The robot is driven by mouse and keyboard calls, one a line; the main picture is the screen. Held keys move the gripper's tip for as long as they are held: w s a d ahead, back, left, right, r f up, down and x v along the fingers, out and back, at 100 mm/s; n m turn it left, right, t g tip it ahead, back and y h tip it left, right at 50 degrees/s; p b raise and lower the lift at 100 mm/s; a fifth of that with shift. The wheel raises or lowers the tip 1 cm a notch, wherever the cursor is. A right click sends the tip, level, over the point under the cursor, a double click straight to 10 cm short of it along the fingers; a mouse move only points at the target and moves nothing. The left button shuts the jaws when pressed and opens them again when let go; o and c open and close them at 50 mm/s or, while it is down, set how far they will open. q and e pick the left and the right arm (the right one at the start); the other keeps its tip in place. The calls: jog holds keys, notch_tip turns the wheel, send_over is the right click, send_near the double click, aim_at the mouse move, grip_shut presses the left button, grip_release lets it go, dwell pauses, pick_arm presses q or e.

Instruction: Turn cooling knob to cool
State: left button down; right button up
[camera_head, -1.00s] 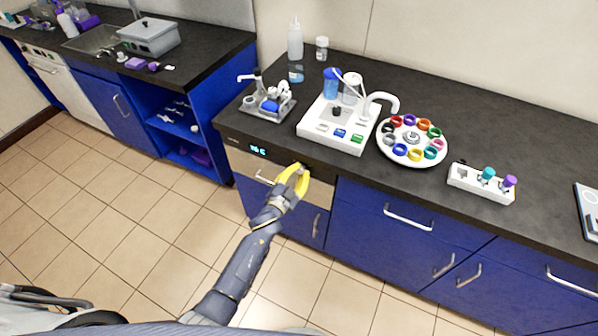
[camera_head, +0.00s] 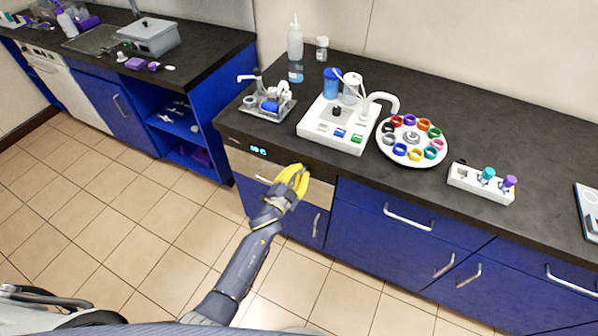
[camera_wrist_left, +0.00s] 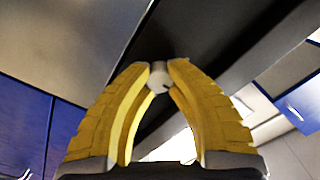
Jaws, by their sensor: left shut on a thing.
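The cooling knob is a small pale round knob (camera_wrist_left: 159,79) on a dark panel, seen in the left wrist view. My left gripper (camera_head: 299,172), with yellow fingers, is at the dark front strip of the appliance (camera_head: 228,134) under the counter. In the left wrist view the fingertips of my left gripper (camera_wrist_left: 159,70) are shut on the knob, one on each side. In the head view the gripper hides the knob. A small lit display (camera_head: 258,150) is on the strip left of the gripper. My right gripper is not in view.
Above the strip the dark counter (camera_head: 520,143) bears a white device with a blue vessel (camera_head: 331,84), a round tray of coloured rings (camera_head: 412,158) and a small pump unit (camera_head: 268,104). A bar handle (camera_head: 264,180) is left of my gripper. The floor in front is open.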

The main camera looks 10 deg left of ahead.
pick_arm(q)
jog(key=c, duration=1.3)
grip_release()
jog(key=shift+w+d+r, duration=0.1)
jog(key=shift+d+r, duration=0.2)
jog(key=shift+r, duration=0.05)
jog(key=shift+o, duration=1)
jog(key=shift+a, duration=0.15)
jog(key=shift+a, duration=0.1)
jog(key=shift+f, duration=0.1)
